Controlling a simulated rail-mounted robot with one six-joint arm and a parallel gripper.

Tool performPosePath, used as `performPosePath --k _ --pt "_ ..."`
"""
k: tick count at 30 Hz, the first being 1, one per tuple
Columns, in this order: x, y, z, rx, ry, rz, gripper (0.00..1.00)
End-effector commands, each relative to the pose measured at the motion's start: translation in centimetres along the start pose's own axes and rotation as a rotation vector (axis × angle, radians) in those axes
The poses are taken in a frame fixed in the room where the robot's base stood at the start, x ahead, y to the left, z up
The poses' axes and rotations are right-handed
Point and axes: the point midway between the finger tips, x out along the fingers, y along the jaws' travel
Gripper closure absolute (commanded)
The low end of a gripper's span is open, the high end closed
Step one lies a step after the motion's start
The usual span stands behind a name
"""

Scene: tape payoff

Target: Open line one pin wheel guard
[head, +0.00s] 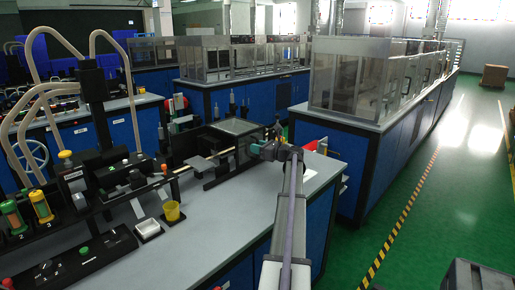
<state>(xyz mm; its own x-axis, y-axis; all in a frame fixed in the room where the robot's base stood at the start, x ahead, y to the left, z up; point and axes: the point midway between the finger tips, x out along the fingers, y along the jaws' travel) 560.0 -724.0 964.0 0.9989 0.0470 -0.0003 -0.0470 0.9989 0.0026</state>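A clear, dark-framed cover (236,126) sits over the line at the far end of the near bench; it looks like the pin wheel guard, and its top panel lies about flat. I cannot read a label on it. Contact cannot be told. The fingers are too small and dark to show whether they are open or shut, and the pin wheel itself is not clear.
The grey bench (225,212) is mostly bare in front of my arm. A yellow cup (172,212) and a white tray (148,229) stand left. A black panel with knobs (70,262) is at lower left.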

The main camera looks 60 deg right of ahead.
Motion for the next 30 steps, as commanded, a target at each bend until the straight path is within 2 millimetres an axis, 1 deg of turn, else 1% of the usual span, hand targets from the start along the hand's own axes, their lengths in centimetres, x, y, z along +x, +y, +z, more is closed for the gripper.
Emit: performPosePath --k 2,4,9,12,15,19,30 --pt "-0.8 0.0 0.0 0.0 0.0 -0.001 0.64" --pt "-2.1 0.1 0.0 0.0 0.0 -0.002 0.64" --pt "-6.5 0.1 0.0 0.0 0.0 -0.003 0.64" --pt "-8.7 0.1 0.0 0.0 0.0 -0.003 0.64" --pt "-10.2 0.0 0.0 0.0 0.0 -0.002 0.64" --pt "-10.7 0.0 0.0 0.0 0.0 -0.001 0.64" --pt "-10.5 0.2 0.1 -0.003 0.002 0.002 0.64"
